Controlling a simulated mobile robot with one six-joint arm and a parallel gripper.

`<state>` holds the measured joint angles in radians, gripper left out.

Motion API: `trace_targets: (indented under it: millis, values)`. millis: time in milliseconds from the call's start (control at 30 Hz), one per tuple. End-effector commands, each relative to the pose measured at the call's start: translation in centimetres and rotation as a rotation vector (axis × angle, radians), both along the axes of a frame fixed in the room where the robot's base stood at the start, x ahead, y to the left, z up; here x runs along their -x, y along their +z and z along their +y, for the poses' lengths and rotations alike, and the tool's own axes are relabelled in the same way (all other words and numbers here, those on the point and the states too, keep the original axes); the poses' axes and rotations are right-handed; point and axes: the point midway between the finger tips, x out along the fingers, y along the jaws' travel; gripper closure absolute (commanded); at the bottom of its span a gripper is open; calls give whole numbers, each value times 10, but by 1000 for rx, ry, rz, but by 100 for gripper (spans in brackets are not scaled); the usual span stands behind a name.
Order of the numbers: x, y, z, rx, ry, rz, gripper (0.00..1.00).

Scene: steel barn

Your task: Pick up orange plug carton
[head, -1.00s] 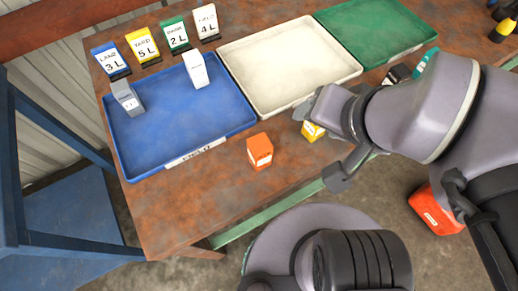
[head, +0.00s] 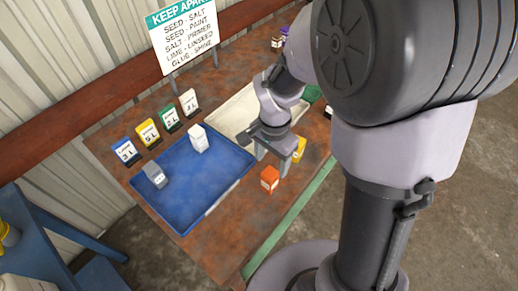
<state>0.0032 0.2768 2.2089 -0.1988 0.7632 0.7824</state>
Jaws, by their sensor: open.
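The orange plug carton (head: 270,180) stands upright on the brown table, just off the right edge of the blue tray (head: 180,205). My gripper (head: 273,159) is open and empty. In the head view it points down over the table just behind the carton, with one finger near the carton's top. I cannot tell whether that finger touches it or how high it is. The carton's front and top show clearly.
A yellow carton (head: 299,150) stands close on the right of my gripper. The blue tray holds a grey carton (head: 155,175) and a white carton (head: 198,139). A cream tray (head: 233,114) lies behind my gripper. Small label cards (head: 149,133) and a sign (head: 186,39) stand at the back.

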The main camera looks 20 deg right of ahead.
Motion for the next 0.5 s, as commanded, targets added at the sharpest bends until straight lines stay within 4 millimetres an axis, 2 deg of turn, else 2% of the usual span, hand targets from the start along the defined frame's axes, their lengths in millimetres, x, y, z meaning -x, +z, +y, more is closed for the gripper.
trace_targets:
  millis: [33, 100, 200, 367, 500]
  values:
    - [1, -22, 0, 1, 0, 4, 38]
    - [1, -41, 0, 0, 1, 5, 38]
    - [1, -59, 0, 0, 1, 1, 38]
    - [0, -72, 0, 0, 1, 0, 38]
    - [-1, -96, 0, 0, 1, 1, 38]
